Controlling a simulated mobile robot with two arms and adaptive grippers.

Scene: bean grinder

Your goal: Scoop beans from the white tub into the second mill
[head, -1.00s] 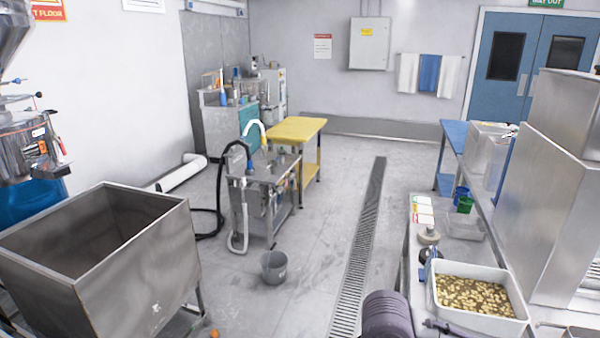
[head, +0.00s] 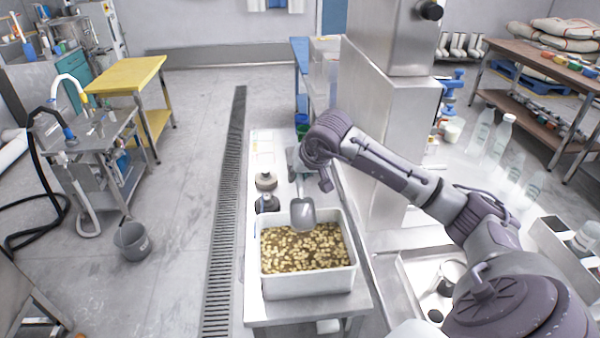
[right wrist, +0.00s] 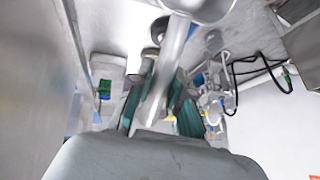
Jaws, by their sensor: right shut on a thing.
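The white tub (head: 307,284) stands on the steel counter at front centre in the head view, filled with mixed yellowish and brown beans (head: 305,247). My right gripper (head: 297,165) is just beyond the tub, shut on a grey scoop. The scoop's bowl (head: 303,214) hangs at the tub's far rim, above the beans; I cannot tell if it touches them. In the right wrist view the scoop's handle (right wrist: 166,78) runs between the green fingers of my right gripper (right wrist: 160,112). My left gripper is out of view. I cannot pick out the second mill now.
A tall steel machine (head: 390,150) stands close right of the tub, beside my right arm. Small dark-topped items (head: 266,190) sit left of the scoop. Clear bottles (head: 500,137) stand at the right. The floor left of the counter is open, with a grey bucket (head: 131,240).

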